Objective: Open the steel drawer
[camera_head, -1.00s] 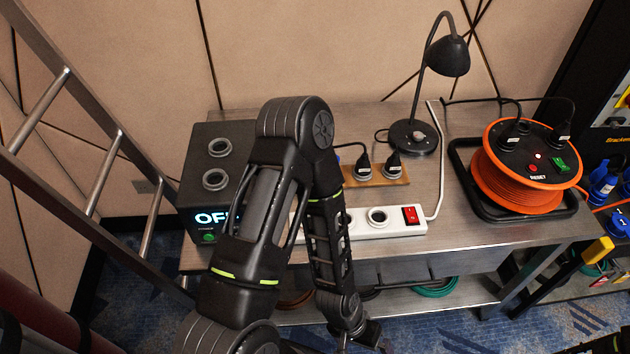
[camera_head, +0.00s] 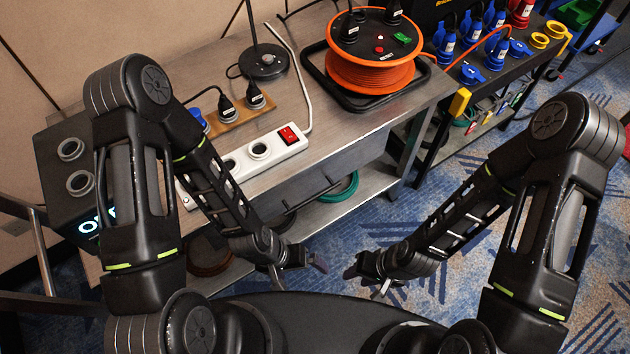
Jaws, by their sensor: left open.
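The steel drawer (camera_head: 358,168) is under the top of the steel workbench (camera_head: 215,62), and its front looks shut. A dark bar handle (camera_head: 312,197) runs along the drawer front. My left gripper (camera_head: 302,273) is open and empty, in front of and below the handle, apart from it. My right gripper (camera_head: 366,281) looks open and empty, to the right of the left one and clear of the drawer. My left arm hides the left part of the bench front.
On the bench are a white power strip (camera_head: 271,146), a black lamp base (camera_head: 264,62), an orange cable reel (camera_head: 371,75) and a black box (camera_head: 62,190). A lower shelf holds a green cable coil (camera_head: 341,188). Open carpet (camera_head: 440,300) lies to the right.

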